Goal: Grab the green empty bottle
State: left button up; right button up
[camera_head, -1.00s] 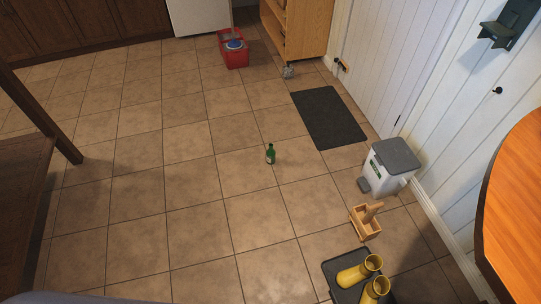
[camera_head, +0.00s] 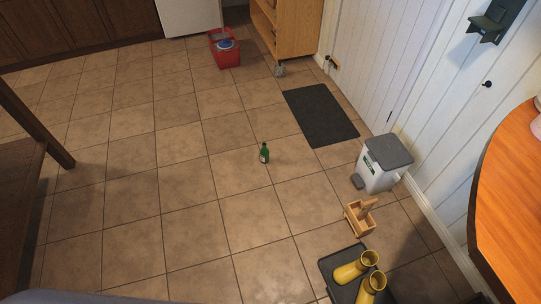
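A small green bottle (camera_head: 264,153) with a pale label stands upright on the tiled floor, near the middle of the head view. Nothing touches it, and bare tiles lie around it. Whether it is empty cannot be told at this size. Neither of my grippers shows in the head view.
A dark mat (camera_head: 321,115) lies by the white door. A pedal bin (camera_head: 383,163), a wooden caddy (camera_head: 360,217) and yellow boots (camera_head: 357,267) on a tray stand at right. A red bucket (camera_head: 225,50) is at the back. Floor left of the bottle is clear.

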aim_at(265, 152)
jog(key=i+j+z, duration=0.15)
jog(key=z, duration=0.25)
jog(key=i+j+z, duration=0.15)
jog(key=z, duration=0.2)
jog(key=i+j+z, duration=0.1)
jog(key=j+z, duration=0.15)
jog(key=z, duration=0.15)
jog(key=i+j+z, duration=0.15)
jog(key=j, duration=0.45)
jog(key=i+j+z, duration=0.15)
jog(key=j, duration=0.5)
jog(key=i+j+z, duration=0.2)
jog(key=j, duration=0.45)
jog(key=j+z, duration=0.15)
jog(key=j, duration=0.5)
